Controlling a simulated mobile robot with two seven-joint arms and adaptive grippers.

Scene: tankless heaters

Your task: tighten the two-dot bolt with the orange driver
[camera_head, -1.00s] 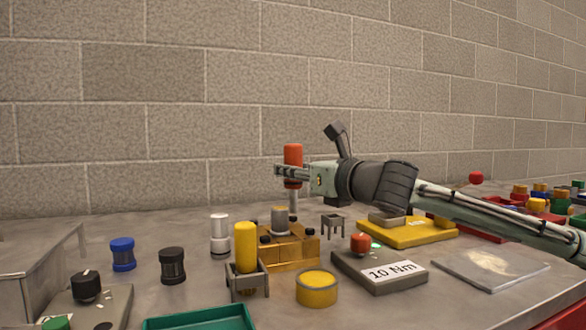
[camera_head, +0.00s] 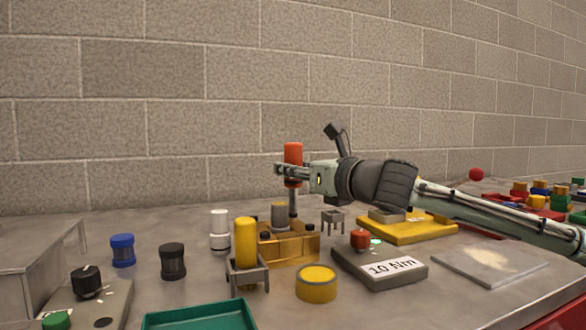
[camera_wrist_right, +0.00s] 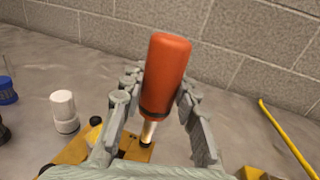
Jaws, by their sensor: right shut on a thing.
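My right gripper (camera_head: 290,169) is shut on the orange driver (camera_head: 293,152) and holds it upright. In the right wrist view the orange handle (camera_wrist_right: 166,75) sits between both fingers. Its metal shaft (camera_wrist_right: 148,131) points down at the brass block (camera_head: 290,248), close to a dark bolt spot at the block's edge. I cannot tell whether the tip touches a bolt. Several dark bolt heads show on the block around a grey cylinder (camera_head: 278,216). The dots marking the bolts are too small to make out. My left gripper is not in view.
A yellow driver (camera_head: 246,243) stands in a holder in front of the block. An empty stand (camera_head: 333,219) is behind it. A "10 Nm" box (camera_head: 380,267) with a red knob, a yellow can (camera_head: 316,283) and a green tray (camera_head: 200,316) are nearby.

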